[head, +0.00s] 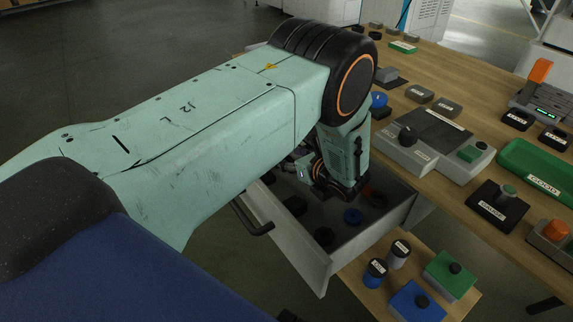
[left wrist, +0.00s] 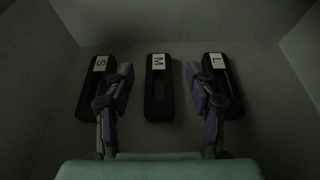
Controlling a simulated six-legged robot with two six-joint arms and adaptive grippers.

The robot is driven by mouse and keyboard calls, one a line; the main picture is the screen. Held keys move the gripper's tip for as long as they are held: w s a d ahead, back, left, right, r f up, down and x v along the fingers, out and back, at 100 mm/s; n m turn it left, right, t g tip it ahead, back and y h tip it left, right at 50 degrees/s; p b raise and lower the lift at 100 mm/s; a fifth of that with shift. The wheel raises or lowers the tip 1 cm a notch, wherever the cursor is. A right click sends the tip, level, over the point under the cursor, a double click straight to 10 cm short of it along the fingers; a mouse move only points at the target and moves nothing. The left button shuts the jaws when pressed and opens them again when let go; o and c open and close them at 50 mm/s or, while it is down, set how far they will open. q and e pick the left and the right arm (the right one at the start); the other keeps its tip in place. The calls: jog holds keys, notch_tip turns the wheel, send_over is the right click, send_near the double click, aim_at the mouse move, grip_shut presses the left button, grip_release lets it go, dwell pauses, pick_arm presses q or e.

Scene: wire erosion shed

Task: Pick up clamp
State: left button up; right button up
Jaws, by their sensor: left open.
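Three black slotted bars, which look like clamps, lie side by side on the drawer floor in the left wrist view. The left bar (left wrist: 88,85) is labelled S, the middle bar (left wrist: 160,100) M and the right bar (left wrist: 215,62) L. My left gripper (left wrist: 158,75) is open and empty. Its fingers are spread on either side of the M bar, overlapping the inner edges of the S and L bars in the picture. I cannot tell its height above them. In the head view my left arm reaches down into the drawer and mostly hides the gripper. My right gripper is not in view.
The open drawer (head: 287,240) has walls around my gripper and holds blue and dark round pieces. A wooden workbench (head: 448,207) with a control box (head: 425,148) and green tray (head: 535,170) stands right. Blue and green blocks sit on a lower wooden surface.

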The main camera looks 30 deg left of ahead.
aim_at(283, 156)
pick_arm(q)
jog(key=shift+b+x, duration=0.4)
jog(key=shift+x, duration=1.2)
jog(key=shift+s+a, duration=0.1)
jog(key=shift+r, duration=0.1)
grip_shut()
